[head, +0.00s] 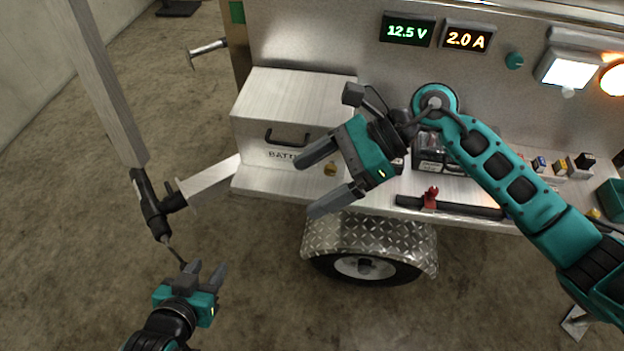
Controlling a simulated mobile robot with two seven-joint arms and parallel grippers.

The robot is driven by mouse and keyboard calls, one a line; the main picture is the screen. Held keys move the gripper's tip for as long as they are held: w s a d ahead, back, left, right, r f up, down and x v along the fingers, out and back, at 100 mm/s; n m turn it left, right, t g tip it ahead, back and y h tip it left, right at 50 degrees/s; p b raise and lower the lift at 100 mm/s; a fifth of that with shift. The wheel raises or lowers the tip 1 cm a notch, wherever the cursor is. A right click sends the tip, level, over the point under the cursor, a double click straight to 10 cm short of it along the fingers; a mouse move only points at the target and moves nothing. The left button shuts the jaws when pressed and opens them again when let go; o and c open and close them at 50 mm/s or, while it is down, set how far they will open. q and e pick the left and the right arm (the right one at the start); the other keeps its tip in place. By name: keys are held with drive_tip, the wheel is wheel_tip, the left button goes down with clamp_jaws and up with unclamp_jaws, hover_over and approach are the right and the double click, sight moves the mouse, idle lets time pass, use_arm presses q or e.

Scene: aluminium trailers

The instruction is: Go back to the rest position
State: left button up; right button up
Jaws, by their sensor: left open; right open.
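My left gripper (205,275) is at the lower left over the concrete floor, open and empty, with its fingers pointing up in the picture. It is just below the tip of a dark rod that hangs from the trailer's drawbar post (150,205). My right gripper (325,180) is open and empty, in front of the trailer shelf (265,185). Its fingers point left, near the lower front of the aluminium battery box (285,105). My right arm covers part of the shelf and the panel behind it.
The panel has a voltage display (407,30), a current display (467,39) and a lit white lamp (568,72). A black bar with a red clamp (430,198) lies along the shelf edge. A wheel (364,267) sits under a fender (370,237). The floor (80,270) at left is clear.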

drive_tip(key=shift+s+a+r+m+y, duration=0.25)
drive_tip(key=shift+a+r+m+y, duration=0.15)
drive_tip(key=shift+a+y, duration=0.1)
wheel_tip(320, 180, up, 5)
drive_tip(key=a+m+t+y, duration=0.3)
drive_tip(key=m+t+y, duration=0.3)
drive_tip(key=m, duration=0.4)
drive_tip(key=w+d+f+m+t+h, duration=0.2)
drive_tip(key=d+m+t+h, duration=0.3)
drive_tip(key=m, duration=0.6)
drive_tip(key=w+d+f+m+t, duration=0.2)
drive_tip(key=w+d+m+t, duration=0.1)
drive_tip(key=m+t, duration=0.65)
drive_tip(key=s+d+f+m+g+h, duration=0.3)
drive_tip(key=s+d+f+m+h, duration=0.2)
drive_tip(key=f+m, duration=0.5)
drive_tip(key=s+d+f+m+g+h, duration=0.4)
drive_tip(key=s+d+f+m+h, duration=0.1)
drive_tip(key=f+m, duration=0.5)
drive_tip(key=shift+s+m+h, duration=0.6)
drive_tip(key=shift+s+m, duration=0.05)
